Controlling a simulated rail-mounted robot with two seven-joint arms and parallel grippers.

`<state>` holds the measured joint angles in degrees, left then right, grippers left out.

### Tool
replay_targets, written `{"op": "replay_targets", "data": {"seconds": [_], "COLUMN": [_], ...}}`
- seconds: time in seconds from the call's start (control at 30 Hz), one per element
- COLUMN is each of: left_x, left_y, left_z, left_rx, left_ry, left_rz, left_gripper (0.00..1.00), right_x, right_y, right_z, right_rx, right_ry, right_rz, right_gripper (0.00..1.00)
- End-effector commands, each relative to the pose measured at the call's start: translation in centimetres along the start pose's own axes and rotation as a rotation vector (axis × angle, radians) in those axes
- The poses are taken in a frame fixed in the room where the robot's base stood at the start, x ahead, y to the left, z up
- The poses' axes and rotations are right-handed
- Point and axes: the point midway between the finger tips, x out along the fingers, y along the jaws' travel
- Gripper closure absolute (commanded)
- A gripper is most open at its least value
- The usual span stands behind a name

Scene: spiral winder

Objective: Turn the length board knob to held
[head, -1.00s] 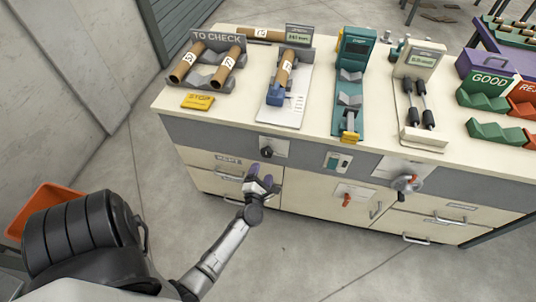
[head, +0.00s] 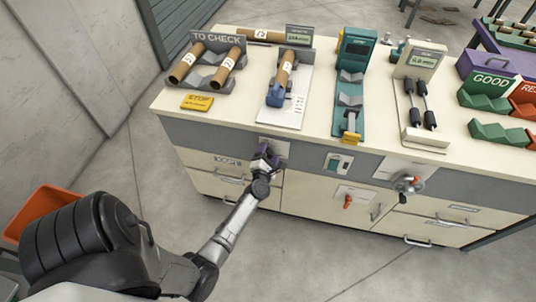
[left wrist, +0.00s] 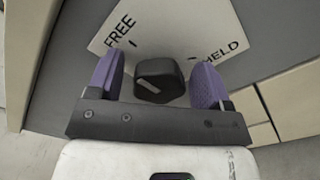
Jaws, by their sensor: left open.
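The knob (left wrist: 158,80) is black and faceted, with a short pale line on its face. It sits on a white plate (left wrist: 185,22) marked FREE at upper left and HELD at right; I cannot tell for sure which word the line points to. My left gripper (left wrist: 157,88) is open, with one purple finger on each side of the knob and small gaps visible. In the head view my left gripper (head: 264,154) is at the cabinet front and hides the knob. The length board (head: 297,108) above it carries a cardboard tube (head: 286,68) and a blue slider. My right gripper is not in view.
To the right on the cabinet front are a switch plate (head: 338,163), a red-handled valve (head: 348,201) and a crank (head: 407,185). A yellow STOP block (head: 197,102) and the TO CHECK rack (head: 207,58) stand on the bench top. Drawer handles stick out below.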

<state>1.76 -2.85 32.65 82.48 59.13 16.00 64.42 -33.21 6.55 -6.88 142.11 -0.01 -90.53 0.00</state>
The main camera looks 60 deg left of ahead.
Motion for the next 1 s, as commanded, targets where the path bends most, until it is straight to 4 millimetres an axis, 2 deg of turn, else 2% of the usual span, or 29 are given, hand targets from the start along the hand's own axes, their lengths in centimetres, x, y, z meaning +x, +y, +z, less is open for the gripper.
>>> {"op": "replay_targets", "data": {"seconds": [0.07,0.57,0.77,1.0], "left_x": [0.00,-0.03,-0.03,-0.02], "left_y": [0.01,0.00,0.03,0.09], "left_z": [0.00,-0.01,0.02,0.10], "left_rx": [0.000,0.000,0.013,0.123], "left_ry": [0.000,0.000,0.000,0.001], "left_rz": [0.000,0.000,0.000,0.000], "left_gripper": [0.27,0.75,0.76,0.76], "right_x": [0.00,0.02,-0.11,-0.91], "right_y": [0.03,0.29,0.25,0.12], "right_z": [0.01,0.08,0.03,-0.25], "right_rx": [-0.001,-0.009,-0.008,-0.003], "right_ry": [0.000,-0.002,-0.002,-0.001], "right_rz": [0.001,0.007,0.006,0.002], "right_gripper": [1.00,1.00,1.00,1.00]}}
